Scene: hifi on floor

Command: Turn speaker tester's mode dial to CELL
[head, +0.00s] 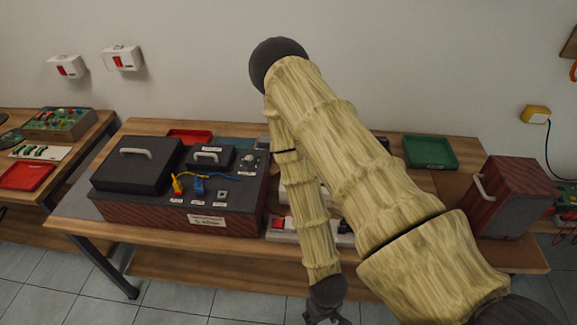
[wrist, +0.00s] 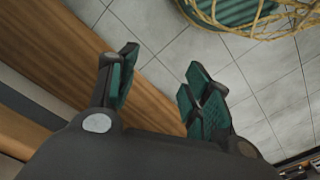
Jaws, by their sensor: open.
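A wood-sided box with a dark top panel, which looks like the speaker tester (head: 120,212), sits on the workbench at left. A round pale knob (head: 249,159), apparently the mode dial, is at its back right corner. Its markings and pointer are too small to read. My gripper (head: 325,316) hangs low in front of the bench, apart from the tester, partly cut off by the frame's bottom edge. In the wrist view, my gripper (wrist: 160,78) is open with nothing between its green-padded fingers. The tester does not show there.
Yellow and blue plugs (head: 198,187) with cables stand on the tester. My arm hides the bench's middle. A green tray (head: 430,152) and a wooden cabinet with a handle (head: 511,196) are at right. A wire basket (wrist: 250,15) is over the tiled floor.

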